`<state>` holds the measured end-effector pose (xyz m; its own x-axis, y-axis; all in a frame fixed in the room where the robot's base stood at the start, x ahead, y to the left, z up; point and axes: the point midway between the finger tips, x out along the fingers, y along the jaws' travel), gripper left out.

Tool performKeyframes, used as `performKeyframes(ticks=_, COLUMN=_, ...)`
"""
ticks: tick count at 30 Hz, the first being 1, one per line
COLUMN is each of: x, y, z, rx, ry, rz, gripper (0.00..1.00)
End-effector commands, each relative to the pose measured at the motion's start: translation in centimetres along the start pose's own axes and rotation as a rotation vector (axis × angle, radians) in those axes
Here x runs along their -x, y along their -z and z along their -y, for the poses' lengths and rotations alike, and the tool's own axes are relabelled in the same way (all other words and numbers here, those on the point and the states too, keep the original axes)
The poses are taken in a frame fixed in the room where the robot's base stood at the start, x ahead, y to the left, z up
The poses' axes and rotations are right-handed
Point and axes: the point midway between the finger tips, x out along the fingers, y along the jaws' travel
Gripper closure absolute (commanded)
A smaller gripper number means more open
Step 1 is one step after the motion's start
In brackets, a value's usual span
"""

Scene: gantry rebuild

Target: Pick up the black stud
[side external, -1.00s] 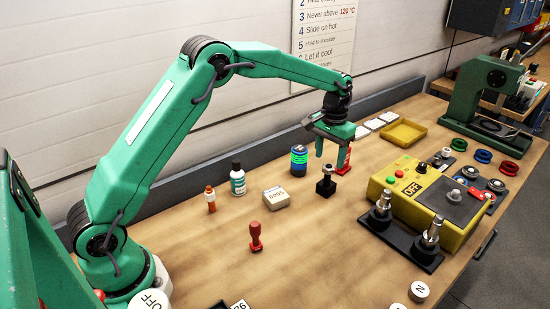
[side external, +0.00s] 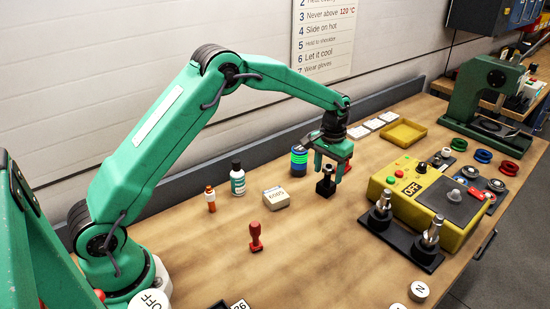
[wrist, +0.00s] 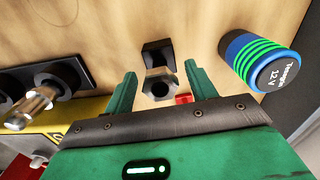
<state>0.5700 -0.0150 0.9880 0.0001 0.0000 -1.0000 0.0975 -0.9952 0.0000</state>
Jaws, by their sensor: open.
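The black stud (side external: 326,187) stands upright on the bench, with a square black base and a metal top. It also shows in the wrist view (wrist: 155,52), where its metal top points toward the camera. My gripper (side external: 329,174) is open and points down right over the stud, with its fingertips beside the stud's upper part. In the wrist view the two fingers (wrist: 161,85) stand on either side of the stud's top with a gap on each side. The fingers partly hide the stud in the side view. Nothing is held.
A blue and green cylinder (side external: 299,160) stands close by, to the left in the side view. A small red object (wrist: 184,98) shows behind the stud's top. A pale labelled block (side external: 276,197) lies left, and a yellow control box (side external: 440,196) with metal posts stands right.

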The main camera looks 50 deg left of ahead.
Motion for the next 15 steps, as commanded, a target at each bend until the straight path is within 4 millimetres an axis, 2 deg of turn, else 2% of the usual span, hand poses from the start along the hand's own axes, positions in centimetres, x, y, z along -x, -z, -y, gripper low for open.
performKeyframes(ticks=5, x=0.03, y=0.0, z=0.0, rx=0.0, ry=0.0, rz=0.0, gripper=0.44)
performKeyframes(ticks=13, x=0.03, y=0.0, z=0.0, rx=0.0, ry=0.0, rz=0.0, gripper=0.97)
performKeyframes(ticks=15, x=0.03, y=0.0, z=0.0, rx=0.0, ry=0.0, rz=0.0, gripper=1.0)
